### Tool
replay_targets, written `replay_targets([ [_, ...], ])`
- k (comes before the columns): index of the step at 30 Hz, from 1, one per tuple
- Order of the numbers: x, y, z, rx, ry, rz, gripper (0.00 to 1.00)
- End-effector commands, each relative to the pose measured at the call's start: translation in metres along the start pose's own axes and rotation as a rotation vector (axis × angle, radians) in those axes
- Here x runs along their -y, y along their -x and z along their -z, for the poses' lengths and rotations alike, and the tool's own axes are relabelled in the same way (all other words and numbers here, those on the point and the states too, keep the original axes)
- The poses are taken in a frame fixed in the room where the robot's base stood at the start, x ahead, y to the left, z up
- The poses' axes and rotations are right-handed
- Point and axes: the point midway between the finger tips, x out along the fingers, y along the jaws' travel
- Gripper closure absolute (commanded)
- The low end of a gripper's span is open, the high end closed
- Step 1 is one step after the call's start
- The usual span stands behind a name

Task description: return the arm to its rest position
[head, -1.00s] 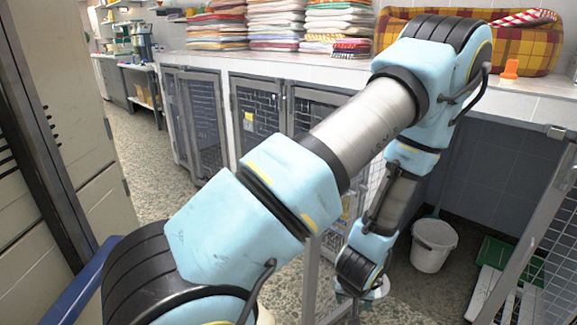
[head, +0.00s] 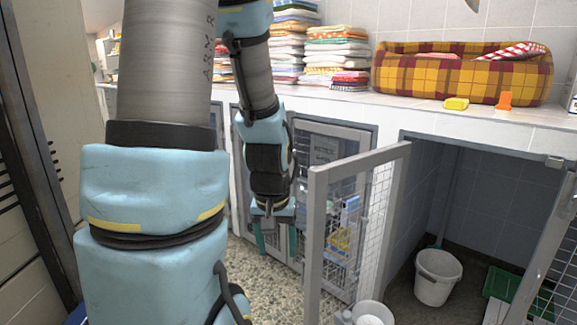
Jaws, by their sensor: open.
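My light-blue and grey arm stands raised at the left of the head view, its forearm hanging down from the top. My gripper (head: 275,242) points downward in front of the closed kennel doors, left of the open kennel door (head: 312,235). Its two teal fingers are apart, and nothing shows between them. The upper end of my arm is cut off by the top of the picture.
The open door's frame stands just right of my gripper. A white bucket (head: 437,278) and a green tray (head: 508,290) are at the open kennel. Folded towels (head: 335,55) and a plaid pet bed (head: 460,72) lie on the counter (head: 420,108). A locker (head: 30,190) stands close at left.

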Motion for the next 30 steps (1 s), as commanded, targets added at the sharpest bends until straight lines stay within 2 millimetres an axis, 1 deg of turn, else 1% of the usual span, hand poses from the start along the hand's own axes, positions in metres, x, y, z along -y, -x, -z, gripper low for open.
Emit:
replay_targets([
  [1, 0.011, 0.012, -0.002, -0.001, 0.011, 0.005, 0.31],
  [3, 0.023, 0.024, -0.008, 0.007, 0.017, 0.013, 0.31],
  [7, 0.042, 0.048, -0.02, 0.023, 0.028, 0.026, 0.31],
  [9, 0.038, 0.065, -0.015, 0.028, 0.021, 0.023, 0.31],
  [14, 0.037, 0.094, -0.01, 0.028, 0.021, 0.023, 0.31],
  [20, 0.036, 0.141, -0.002, 0.027, 0.021, 0.023, 0.31],
  [21, 0.035, 0.151, -0.001, 0.027, 0.021, 0.023, 0.31],
  [24, 0.035, 0.169, 0.003, 0.027, 0.021, 0.023, 0.31],
  [27, 0.035, 0.178, 0.004, 0.027, 0.021, 0.023, 0.31],
  [30, 0.035, 0.181, 0.005, 0.027, 0.021, 0.023, 0.31],
])
